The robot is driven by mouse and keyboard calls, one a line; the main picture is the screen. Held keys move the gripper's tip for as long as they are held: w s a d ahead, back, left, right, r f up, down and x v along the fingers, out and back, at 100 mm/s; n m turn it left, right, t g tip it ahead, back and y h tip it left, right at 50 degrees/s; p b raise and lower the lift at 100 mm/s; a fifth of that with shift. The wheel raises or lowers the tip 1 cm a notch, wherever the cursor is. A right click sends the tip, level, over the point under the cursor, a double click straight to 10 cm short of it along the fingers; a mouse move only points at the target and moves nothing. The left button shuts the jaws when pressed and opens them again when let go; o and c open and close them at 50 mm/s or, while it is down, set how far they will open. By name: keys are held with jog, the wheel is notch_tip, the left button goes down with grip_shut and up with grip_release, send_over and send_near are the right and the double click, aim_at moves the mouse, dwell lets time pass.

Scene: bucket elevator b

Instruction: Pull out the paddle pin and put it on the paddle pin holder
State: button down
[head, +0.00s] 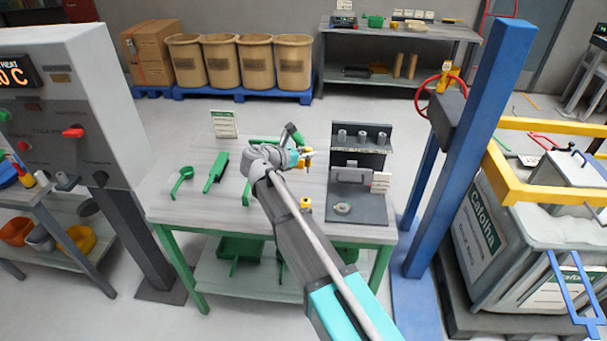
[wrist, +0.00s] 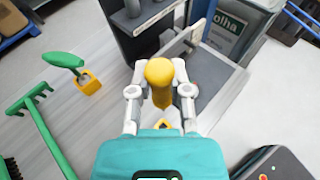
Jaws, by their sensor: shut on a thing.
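My gripper (wrist: 160,90) is shut on a yellow pin (wrist: 159,73) with a thick rounded head and narrower lower part, taken here as the paddle pin. The pin is between both white fingertips, over the table just left of a grey base plate in the wrist view. In the head view my gripper (head: 304,158) is small and partly hidden by my arm, left of a dark stand (head: 361,139). The stand also fills the top of the wrist view (wrist: 140,38). I cannot tell which part is the paddle pin holder, or whether the pin touches anything below.
A green-handled tool (wrist: 64,61) stands in a yellow block (wrist: 89,83) left of my gripper. A green rake (wrist: 42,118) and green scoop (head: 182,177) lie on the grey table (head: 185,212). Grey cylinders line the stand's shelf. A blue post (head: 470,150) rises right of the table.

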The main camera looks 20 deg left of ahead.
jog(key=shift+a+f+b, duration=0.15)
jog(key=shift+f+b, duration=0.95)
jog(key=shift+f, duration=0.25)
jog(key=shift+a+f+b, duration=0.15)
jog(key=shift+f+b, duration=0.95)
jog(key=shift+f, duration=0.2)
jog(key=shift+s, duration=0.1)
jog(key=shift+f, duration=0.1)
jog(key=shift+f+b, duration=2.8)
jog(key=shift+b, duration=0.05)
jog(key=shift+f+b, duration=2.3)
jog(key=c, duration=0.5)
grip_release()
jog(key=shift+r, duration=0.15)
